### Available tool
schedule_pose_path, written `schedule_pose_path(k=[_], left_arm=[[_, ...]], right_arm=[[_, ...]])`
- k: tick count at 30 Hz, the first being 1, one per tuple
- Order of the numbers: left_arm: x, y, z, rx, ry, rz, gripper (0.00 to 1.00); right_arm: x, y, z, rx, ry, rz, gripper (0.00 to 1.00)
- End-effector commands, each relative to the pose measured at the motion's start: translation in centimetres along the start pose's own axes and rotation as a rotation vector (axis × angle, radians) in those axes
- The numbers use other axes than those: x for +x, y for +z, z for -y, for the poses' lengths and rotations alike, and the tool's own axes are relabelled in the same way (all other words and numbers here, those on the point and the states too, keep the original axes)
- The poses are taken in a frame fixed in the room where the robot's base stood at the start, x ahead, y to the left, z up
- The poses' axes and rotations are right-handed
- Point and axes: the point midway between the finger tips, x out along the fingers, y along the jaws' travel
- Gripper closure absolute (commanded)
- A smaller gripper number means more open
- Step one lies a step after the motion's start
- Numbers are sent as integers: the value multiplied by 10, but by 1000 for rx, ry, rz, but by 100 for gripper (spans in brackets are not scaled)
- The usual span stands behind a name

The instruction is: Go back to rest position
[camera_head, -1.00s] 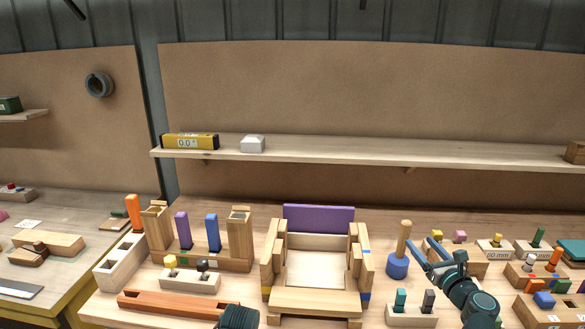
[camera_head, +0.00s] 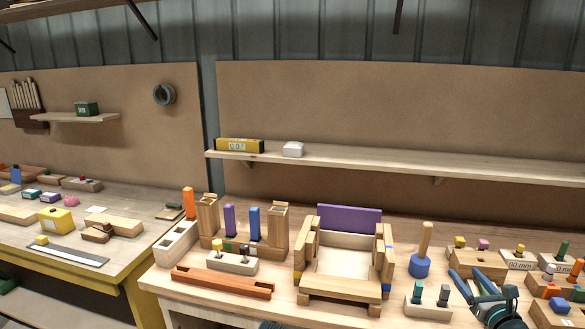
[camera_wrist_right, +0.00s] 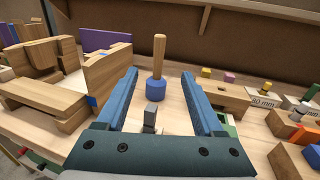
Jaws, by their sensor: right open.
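My right gripper (camera_head: 474,287) is at the lower right of the head view, over the front of the workbench. Its two blue fingers are apart with nothing gripped between them; the same open fingers show in the right wrist view (camera_wrist_right: 165,100). Beyond the fingers stands a wooden-handled mallet with a blue head (camera_wrist_right: 156,88), upright on the bench and apart from the gripper. Small grey and teal pegs in a block (camera_head: 430,300) stand just left of the gripper. My left gripper is not clearly visible; only a dark piece shows at the bottom edge of the head view.
A wooden frame assembly with a purple board (camera_head: 349,219) stands mid-bench. Left of it are an orange rail (camera_head: 222,282) and blocks with pegs. Several small blocks crowd the right side.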

Motion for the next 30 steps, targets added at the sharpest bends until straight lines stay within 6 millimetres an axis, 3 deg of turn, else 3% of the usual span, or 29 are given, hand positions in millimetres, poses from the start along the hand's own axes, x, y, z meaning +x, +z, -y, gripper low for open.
schedule_pose_path(k=[2,8,17,23,26,30], left_arm=[[0,0,0,0,0,0,50],[-2,0,0,0,0,0,50],[-7,0,1,0,0,0,50],[-12,1,1,0,0,0,50],[-16,1,2,0,0,0,50],[-25,2,2,0,0,0,50]], right_arm=[[0,0,0,0,0,0,31],[8,-5,-25,-84,62,-32,31],[22,-21,-81,-287,211,-97,31],[28,-42,-147,-535,404,-154,31],[26,-59,-194,-722,558,-181,31],[5,-94,-277,-1096,889,-194,31]])
